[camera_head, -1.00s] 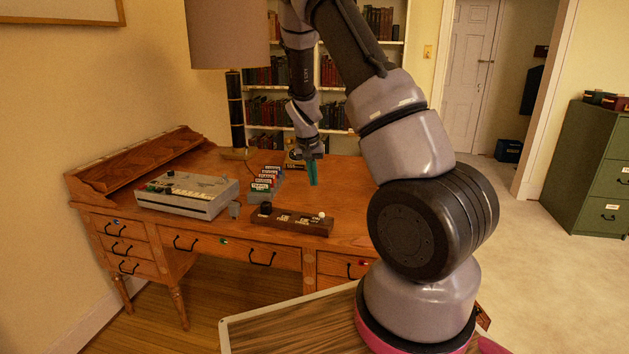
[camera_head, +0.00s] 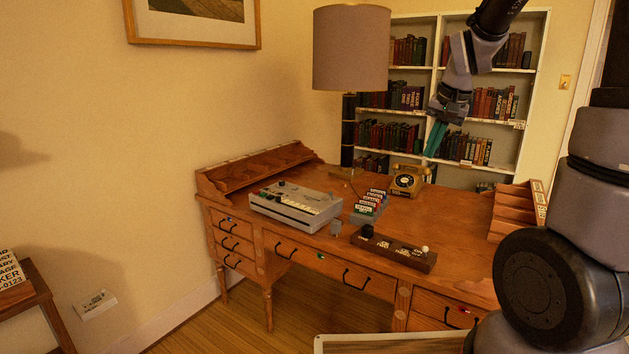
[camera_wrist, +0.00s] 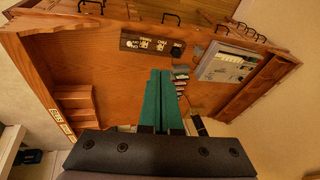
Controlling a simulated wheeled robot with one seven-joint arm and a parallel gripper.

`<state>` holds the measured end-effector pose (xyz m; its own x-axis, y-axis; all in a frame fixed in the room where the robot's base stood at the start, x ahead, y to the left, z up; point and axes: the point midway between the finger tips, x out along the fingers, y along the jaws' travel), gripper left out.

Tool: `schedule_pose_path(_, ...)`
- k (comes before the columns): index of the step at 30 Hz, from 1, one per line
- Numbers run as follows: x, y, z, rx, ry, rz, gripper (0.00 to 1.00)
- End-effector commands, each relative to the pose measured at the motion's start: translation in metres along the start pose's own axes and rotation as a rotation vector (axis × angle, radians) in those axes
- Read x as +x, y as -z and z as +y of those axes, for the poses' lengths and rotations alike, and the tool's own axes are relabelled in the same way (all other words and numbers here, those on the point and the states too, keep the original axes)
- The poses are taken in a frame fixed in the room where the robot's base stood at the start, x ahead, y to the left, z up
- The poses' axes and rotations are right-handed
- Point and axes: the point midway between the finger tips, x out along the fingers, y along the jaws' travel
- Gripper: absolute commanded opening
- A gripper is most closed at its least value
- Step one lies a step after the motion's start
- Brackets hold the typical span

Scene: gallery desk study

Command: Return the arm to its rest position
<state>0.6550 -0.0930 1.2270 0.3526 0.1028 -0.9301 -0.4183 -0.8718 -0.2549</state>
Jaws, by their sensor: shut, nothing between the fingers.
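My gripper (camera_head: 435,138) is up above the back right of the desk, in front of the bookshelf, pointing down. Its two green fingers are together and hold nothing. In the wrist view my gripper (camera_wrist: 159,75) shows the fingers side by side over the wooden desk top (camera_wrist: 100,75). My arm rises at the right of the head view, and its upper part leaves the top edge of the picture. The desk (camera_head: 455,215) stands below, clear of the fingers.
On the desk are a grey keyed device (camera_head: 296,205), a rack of labelled cards (camera_head: 370,206), a wooden switch strip (camera_head: 393,249), a telephone (camera_head: 408,180) and a tall lamp (camera_head: 350,50). A bookshelf (camera_head: 425,76) stands behind. A small side table (camera_head: 38,300) is at the left.

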Motion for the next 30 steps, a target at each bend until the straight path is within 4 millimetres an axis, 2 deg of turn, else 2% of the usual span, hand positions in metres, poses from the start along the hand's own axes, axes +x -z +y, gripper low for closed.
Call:
schedule_pose_path(1, -0.023, -0.010, 0.000, -0.006, 0.029, 0.021, 0.00)
schedule_pose_path(6, -0.083, -0.052, 0.002, -0.039, 0.101, 0.074, 0.00)
schedule_pose_path(12, -0.132, -0.105, 0.012, -0.086, 0.153, 0.144, 0.00)
schedule_pose_path(15, -0.145, -0.126, 0.017, -0.104, 0.164, 0.173, 0.00)
schedule_pose_path(19, -0.153, -0.142, 0.021, -0.119, 0.170, 0.194, 0.00)
schedule_pose_path(30, -0.155, -0.147, 0.022, -0.124, 0.171, 0.200, 0.00)
